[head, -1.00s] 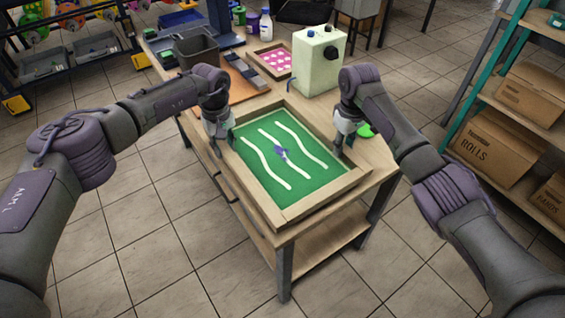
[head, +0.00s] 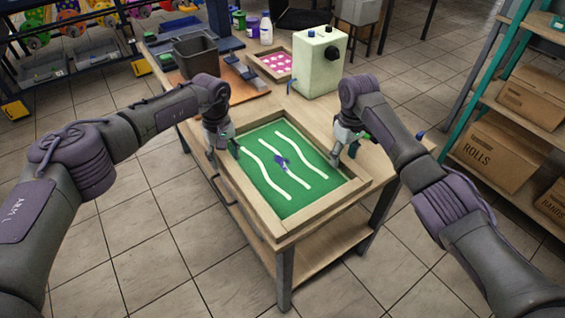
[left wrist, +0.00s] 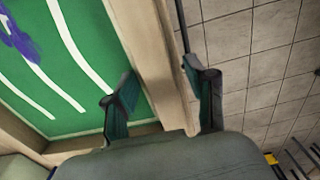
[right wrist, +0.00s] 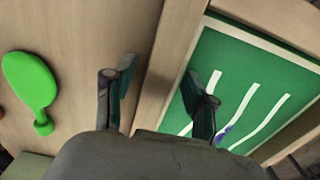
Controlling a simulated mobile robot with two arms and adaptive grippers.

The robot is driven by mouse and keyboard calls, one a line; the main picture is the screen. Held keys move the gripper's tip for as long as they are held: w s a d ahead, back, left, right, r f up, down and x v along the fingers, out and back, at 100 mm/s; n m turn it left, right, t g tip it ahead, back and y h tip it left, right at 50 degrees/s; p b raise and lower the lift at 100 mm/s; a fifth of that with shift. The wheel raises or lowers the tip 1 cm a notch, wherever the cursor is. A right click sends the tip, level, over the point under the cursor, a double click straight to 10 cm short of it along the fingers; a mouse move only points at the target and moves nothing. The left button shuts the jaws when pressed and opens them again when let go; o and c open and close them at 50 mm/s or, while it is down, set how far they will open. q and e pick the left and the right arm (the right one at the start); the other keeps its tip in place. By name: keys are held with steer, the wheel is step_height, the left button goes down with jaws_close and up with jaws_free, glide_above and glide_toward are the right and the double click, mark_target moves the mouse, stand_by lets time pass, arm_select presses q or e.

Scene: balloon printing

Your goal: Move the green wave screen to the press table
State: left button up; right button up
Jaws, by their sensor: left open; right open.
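The green wave screen (head: 285,185) lies flat on the wooden table, a wooden frame around a green field with white wavy lines and a purple patch. My left gripper (head: 223,155) is open at the left rail. In the left wrist view its fingers (left wrist: 162,100) straddle the rail, one over the green, one beyond the outer side. My right gripper (head: 345,160) is open at the right rail. In the right wrist view its fingers (right wrist: 160,98) stand either side of the wooden rail (right wrist: 165,75). Contact with the frame cannot be told. No press table is identifiable for certain.
A pale green box with a black knob (head: 319,62), a tray with pink dots (head: 272,62) and a dark bin (head: 196,57) stand behind the screen. A green paddle (right wrist: 30,85) lies right of the frame. Shelves with cardboard boxes (head: 495,150) stand right; tiled floor is open in front.

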steer(key=shift+r, duration=0.2)
arm_select(q)
step_height(320, 180, up, 12)
arm_select(e)
step_height(320, 180, up, 12)
steer(key=shift+f, duration=0.15)
stand_by(0.3)
steer(key=shift+f, duration=0.1)
stand_by(0.4)
